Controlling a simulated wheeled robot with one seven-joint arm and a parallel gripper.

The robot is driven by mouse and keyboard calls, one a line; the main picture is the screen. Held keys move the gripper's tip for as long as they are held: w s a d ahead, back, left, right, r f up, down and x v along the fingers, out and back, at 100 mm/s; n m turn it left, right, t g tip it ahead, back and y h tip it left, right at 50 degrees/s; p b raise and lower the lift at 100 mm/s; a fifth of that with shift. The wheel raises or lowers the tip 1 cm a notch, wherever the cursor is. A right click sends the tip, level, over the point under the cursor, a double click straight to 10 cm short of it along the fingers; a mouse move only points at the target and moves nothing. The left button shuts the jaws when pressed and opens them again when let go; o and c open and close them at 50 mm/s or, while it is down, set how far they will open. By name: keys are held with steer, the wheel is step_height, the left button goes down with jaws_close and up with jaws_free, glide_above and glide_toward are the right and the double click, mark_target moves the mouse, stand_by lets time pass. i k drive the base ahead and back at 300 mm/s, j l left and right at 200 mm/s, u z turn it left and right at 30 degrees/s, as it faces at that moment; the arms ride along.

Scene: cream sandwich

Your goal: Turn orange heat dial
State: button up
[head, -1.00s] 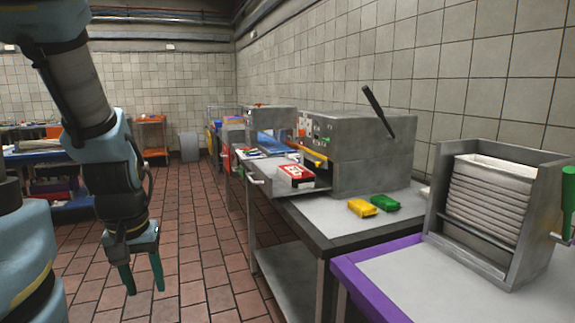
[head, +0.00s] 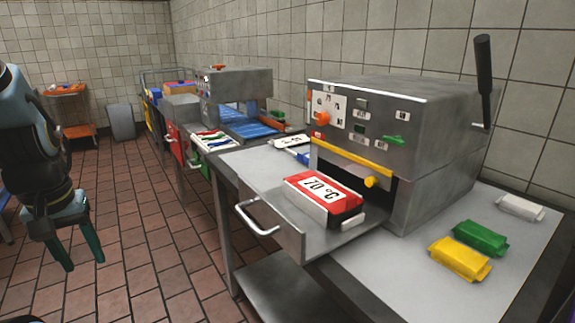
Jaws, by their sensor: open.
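The orange heat dial (head: 322,118) is a round knob on the front panel of a grey metal machine (head: 430,115), at the left of the panel beside a white label plate. A smaller red-orange part sits just below it. My gripper (head: 80,262) hangs at the left of the head view, fingers pointing down over the tiled floor. Its two green fingers are apart with nothing between them. It is well away from the machine and dial.
Yellow (head: 459,259), green (head: 481,238) and white (head: 520,207) packets lie on the table (head: 400,285). A conveyor machine (head: 236,85) stands further back.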

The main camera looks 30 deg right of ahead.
mark_target(322, 119)
steer(key=i+z, duration=0.15)
steer(key=i, duration=0.35)
steer(key=i+z, duration=0.2)
steer(key=i, duration=0.25)
steer(key=i+j+z, duration=0.15)
steer(key=i, duration=0.3)
